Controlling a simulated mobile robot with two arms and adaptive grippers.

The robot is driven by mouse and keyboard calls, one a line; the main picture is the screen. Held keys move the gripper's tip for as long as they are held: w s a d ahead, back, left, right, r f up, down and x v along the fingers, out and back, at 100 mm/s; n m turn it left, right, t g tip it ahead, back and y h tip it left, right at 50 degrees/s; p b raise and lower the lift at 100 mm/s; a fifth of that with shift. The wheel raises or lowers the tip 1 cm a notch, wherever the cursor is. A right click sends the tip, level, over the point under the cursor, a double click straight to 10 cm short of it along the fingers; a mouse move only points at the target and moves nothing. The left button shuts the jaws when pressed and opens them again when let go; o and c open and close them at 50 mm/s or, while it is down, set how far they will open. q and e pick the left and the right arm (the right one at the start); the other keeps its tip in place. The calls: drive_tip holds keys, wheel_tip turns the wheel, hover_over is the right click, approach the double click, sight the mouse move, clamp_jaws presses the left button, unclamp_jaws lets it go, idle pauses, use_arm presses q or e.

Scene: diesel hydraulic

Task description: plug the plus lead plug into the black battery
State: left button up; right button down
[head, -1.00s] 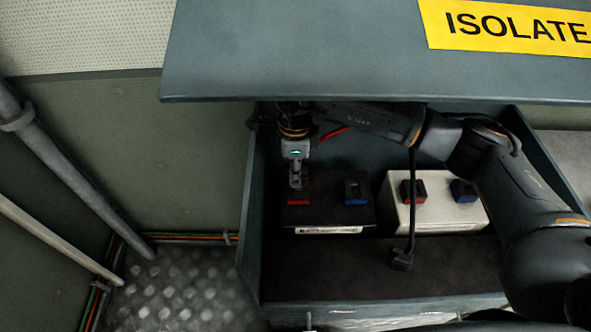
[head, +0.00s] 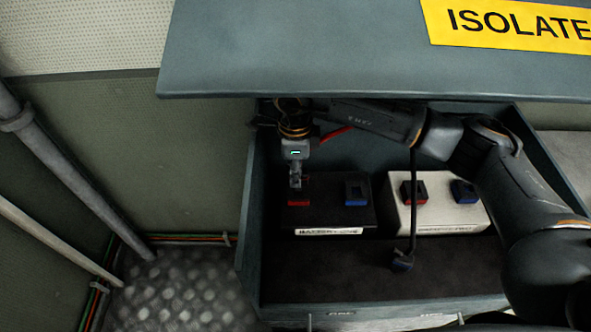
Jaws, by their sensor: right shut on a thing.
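The black battery (head: 330,212) stands at the left inside the open box, with a red terminal (head: 298,202) at its left and a blue terminal (head: 356,193) at its right. My right gripper (head: 296,184) points down over the red terminal, shut on the plus lead plug. The plug is mostly hidden by the fingers; a little red shows beside them. A red lead (head: 336,133) runs off behind the wrist. I cannot tell whether the plug touches the terminal. My left gripper is out of view.
A white battery (head: 437,215) with red and blue terminals stands to the right. A dark blue plug (head: 403,261) hangs on a black cable (head: 413,200) in front of it. The raised lid (head: 300,50) overhangs the arm, and the box's left wall (head: 252,210) is close to the gripper.

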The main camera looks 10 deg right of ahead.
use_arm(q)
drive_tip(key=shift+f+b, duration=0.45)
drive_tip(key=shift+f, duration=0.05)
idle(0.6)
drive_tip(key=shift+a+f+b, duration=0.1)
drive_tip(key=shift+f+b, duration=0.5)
use_arm(e)
drive_tip(key=shift+f, duration=0.7)
drive_tip(key=c, duration=1)
unclamp_jaws()
drive_tip(key=shift+s+f, duration=0.1)
wheel_tip(320, 180, up, 8)
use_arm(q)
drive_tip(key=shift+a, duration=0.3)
use_arm(e)
drive_tip(key=shift+r, duration=0.2)
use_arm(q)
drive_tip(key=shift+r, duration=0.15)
use_arm(e)
drive_tip(key=shift+r, duration=0.15)
